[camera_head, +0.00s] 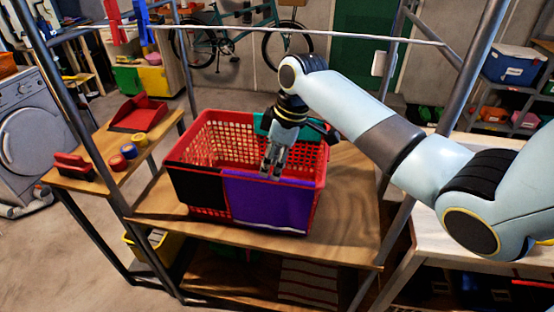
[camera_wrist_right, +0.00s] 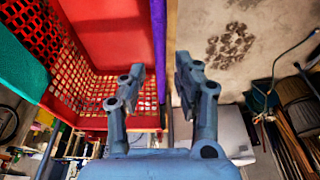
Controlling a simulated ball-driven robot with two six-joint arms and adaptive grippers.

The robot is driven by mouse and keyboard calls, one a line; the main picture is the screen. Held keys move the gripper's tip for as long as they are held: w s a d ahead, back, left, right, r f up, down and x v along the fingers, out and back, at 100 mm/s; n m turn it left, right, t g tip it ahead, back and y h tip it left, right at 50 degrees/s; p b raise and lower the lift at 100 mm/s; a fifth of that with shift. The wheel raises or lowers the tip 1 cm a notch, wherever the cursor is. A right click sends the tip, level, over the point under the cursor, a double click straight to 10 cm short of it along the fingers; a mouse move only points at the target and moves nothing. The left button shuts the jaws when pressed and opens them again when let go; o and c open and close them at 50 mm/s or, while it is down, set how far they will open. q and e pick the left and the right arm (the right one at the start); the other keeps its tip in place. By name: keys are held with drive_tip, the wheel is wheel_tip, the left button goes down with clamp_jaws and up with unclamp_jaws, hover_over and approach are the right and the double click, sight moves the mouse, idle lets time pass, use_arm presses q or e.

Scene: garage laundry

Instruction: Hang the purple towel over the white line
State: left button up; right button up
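The purple towel (camera_head: 268,203) hangs over the front rim of a red basket (camera_head: 185,150), on the right half. The white line (camera_head: 300,32) runs across the frame above and behind the basket. My right gripper (camera_head: 272,170) points down at the basket's front rim, above the purple towel. In the right wrist view its two fingers (camera_wrist_right: 160,80) are apart, and the towel's purple edge (camera_wrist_right: 158,45) shows in the gap between them. I cannot tell whether a finger touches it. My left gripper is not in view.
A black towel (camera_head: 198,188) hangs beside the purple one, and a teal cloth (camera_head: 262,124) is at the basket's back rim. Red (camera_head: 115,24) and blue (camera_head: 143,22) cloths hang at the line's left end. Metal posts (camera_head: 470,70) flank the wooden table (camera_head: 345,215).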

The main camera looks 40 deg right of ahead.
sight(268, 177)
drive_tip(key=shift+b+x, duration=0.35)
drive_tip(key=shift+x, duration=0.45)
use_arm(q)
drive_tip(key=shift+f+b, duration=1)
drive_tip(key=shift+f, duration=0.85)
use_arm(e)
drive_tip(key=shift+x, duration=2)
drive_tip(key=shift+c, duration=0.3)
clamp_jaws()
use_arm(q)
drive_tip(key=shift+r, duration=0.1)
use_arm(e)
drive_tip(key=shift+r, duration=0.1)
wheel_tip(268, 177, up, 6)
drive_tip(key=p, duration=0.6)
use_arm(q)
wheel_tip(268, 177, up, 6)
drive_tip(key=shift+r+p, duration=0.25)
drive_tip(key=shift+p, duration=0.1)
use_arm(e)
drive_tip(key=shift+r, duration=1.35)
